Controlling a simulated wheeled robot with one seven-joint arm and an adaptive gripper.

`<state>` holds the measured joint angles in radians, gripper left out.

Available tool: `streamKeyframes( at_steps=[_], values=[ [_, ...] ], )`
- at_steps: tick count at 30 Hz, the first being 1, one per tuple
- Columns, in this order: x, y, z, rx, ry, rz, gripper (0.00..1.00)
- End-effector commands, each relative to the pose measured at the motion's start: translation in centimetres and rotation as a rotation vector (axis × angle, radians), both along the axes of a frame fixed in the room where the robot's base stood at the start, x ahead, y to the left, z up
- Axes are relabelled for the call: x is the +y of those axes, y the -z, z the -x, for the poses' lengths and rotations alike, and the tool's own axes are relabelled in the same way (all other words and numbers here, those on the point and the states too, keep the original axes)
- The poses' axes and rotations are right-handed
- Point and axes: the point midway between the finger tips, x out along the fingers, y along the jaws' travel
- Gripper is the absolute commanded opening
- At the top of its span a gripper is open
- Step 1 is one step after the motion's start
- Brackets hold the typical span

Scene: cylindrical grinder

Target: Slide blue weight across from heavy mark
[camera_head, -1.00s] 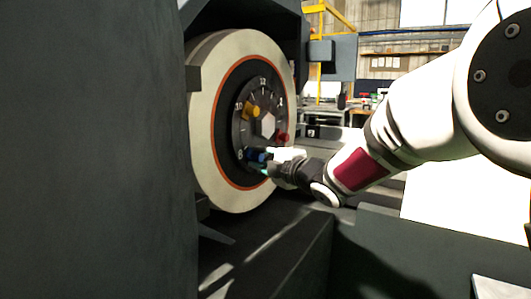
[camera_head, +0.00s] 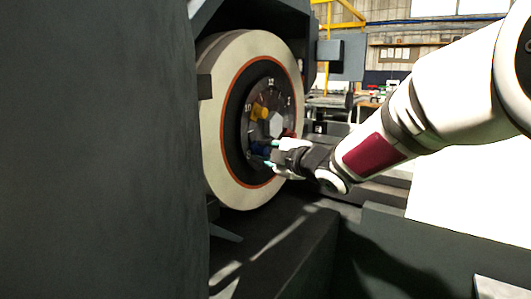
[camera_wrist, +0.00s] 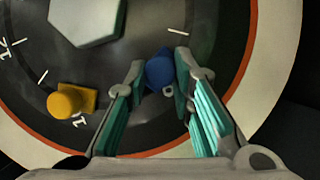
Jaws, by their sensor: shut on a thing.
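The blue weight (camera_wrist: 160,70) sits on the dark dial face of the grinding wheel (camera_head: 229,165), near the lower part of the hub in the head view. My gripper (camera_wrist: 160,82) is shut on the blue weight, with one finger on each side of it in the wrist view. In the head view, my gripper (camera_head: 272,154) reaches the hub from the right and partly covers the blue weight (camera_head: 262,149). The heavy mark cannot be made out in either view.
A yellow weight (camera_wrist: 66,102) sits on the same dial, and a red weight (camera_head: 289,133) is at its right. A pale hexagonal nut (camera_wrist: 85,20) stands at the dial's centre. A dark machine wall (camera_head: 100,150) fills the left. A dark bed (camera_head: 270,255) lies below the wheel.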

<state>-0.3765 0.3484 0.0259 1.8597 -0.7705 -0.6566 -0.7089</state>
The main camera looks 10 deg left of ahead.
Motion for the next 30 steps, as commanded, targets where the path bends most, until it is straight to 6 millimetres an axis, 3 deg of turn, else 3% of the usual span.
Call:
streamKeyframes(
  at_steps=[3,4,6,17,30],
  values=[
    [0.1,-0.9,0.0,-0.017,-0.003,-0.009,0.00],
    [0.1,-1.0,0.0,-0.017,-0.003,-0.011,0.29],
    [0.1,-0.9,0.0,-0.016,-0.003,-0.010,0.42],
    [-0.3,-0.6,0.2,-0.008,-0.001,-0.005,0.42],
    [-6.1,-1.4,5.3,-0.010,0.002,-0.006,0.42]
  ],
)
